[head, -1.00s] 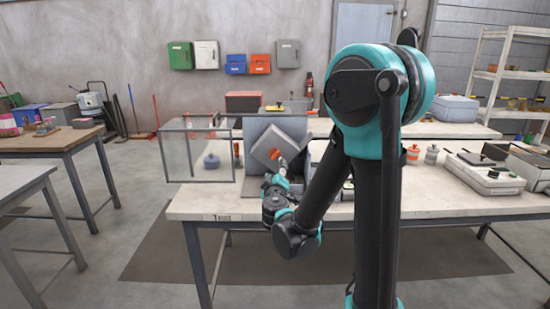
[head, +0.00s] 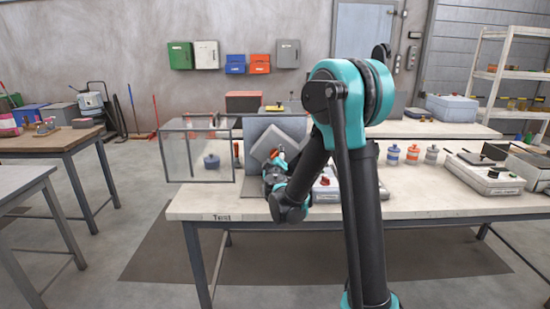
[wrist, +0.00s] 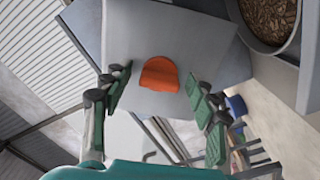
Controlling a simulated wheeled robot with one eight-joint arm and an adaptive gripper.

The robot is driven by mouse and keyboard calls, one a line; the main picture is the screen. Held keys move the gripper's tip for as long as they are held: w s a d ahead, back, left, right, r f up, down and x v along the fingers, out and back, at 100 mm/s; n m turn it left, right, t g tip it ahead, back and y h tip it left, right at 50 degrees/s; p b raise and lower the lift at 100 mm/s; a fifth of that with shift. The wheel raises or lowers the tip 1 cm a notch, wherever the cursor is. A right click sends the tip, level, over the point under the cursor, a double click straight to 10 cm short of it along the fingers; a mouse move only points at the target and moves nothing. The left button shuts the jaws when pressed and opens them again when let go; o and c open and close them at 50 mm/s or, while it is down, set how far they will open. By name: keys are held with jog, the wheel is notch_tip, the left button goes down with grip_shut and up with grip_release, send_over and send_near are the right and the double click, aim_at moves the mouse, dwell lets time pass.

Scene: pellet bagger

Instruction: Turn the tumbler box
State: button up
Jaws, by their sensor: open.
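The tumbler box (head: 261,141) is a grey box that sits tilted in front of a grey upright panel (head: 252,127) on the workbench. In the wrist view the flat grey face of the box (wrist: 190,35) fills the upper middle, with an orange knob (wrist: 160,74) standing out from it. My gripper (head: 275,165) is close in front of this face, and my arm hides part of the box in the head view. In the wrist view my gripper (wrist: 160,88) is open, with one finger on each side of the knob and a visible gap on both sides.
A round container of brown pellets (wrist: 272,15) is beside the box at the upper right of the wrist view. A clear case (head: 199,178) stands left of the box on the workbench (head: 400,203). Small jars (head: 413,153) and a pale device (head: 487,176) stand to the right.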

grip_shut()
dwell(0.3)
